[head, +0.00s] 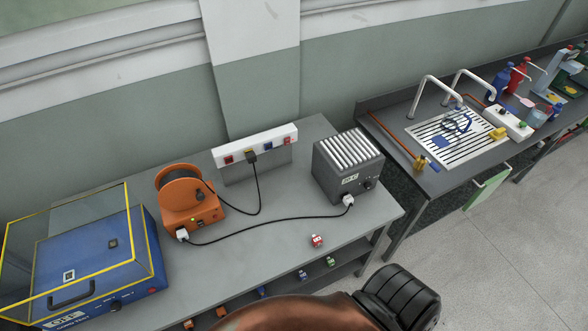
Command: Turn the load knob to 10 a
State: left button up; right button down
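A dark grey load box (341,177) with white ribs on top stands on the right part of the grey bench. A small black knob (370,184) is on its front, right of a label that is too small to read surely. The knob's pointer and scale marks cannot be made out. A white plug (348,201) with a black cable sits at the box's lower front. Neither of my grippers shows. A copper-coloured and black part of my own body covers the bottom middle, apart from the box in the picture.
An orange cable reel (187,200) is cabled to the box, and another cable runs to a white socket strip (255,146). A blue tester with a yellow-edged clear cover (80,255) stands at left. A red-and-white block (316,240) lies near the front edge. A sink bench (440,185) is at right.

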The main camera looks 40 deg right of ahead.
aim_at(368, 186)
jog(key=z, duration=1.9)
